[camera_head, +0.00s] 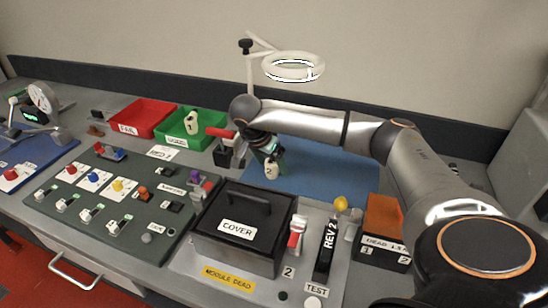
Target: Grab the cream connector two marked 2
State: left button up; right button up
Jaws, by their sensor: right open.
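A cream connector (271,171) sits at the left part of the blue mat (335,172), directly below my right gripper. A dark mark shows on it, too small to read. My right gripper (271,157) points down at its top with open jaws; I cannot tell whether the fingers are around it or just above it. Another cream connector (191,123) is at the green bin (208,133), its mark also unreadable. My left gripper is not in view.
A red bin (143,117) stands left of the green one. A black box labelled COVER (240,228) is in front of the mat. A ring lamp (293,67) rises behind. An orange block (383,214) is at right. The mat's right part is clear.

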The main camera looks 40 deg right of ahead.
grip_shut()
dwell(0.6)
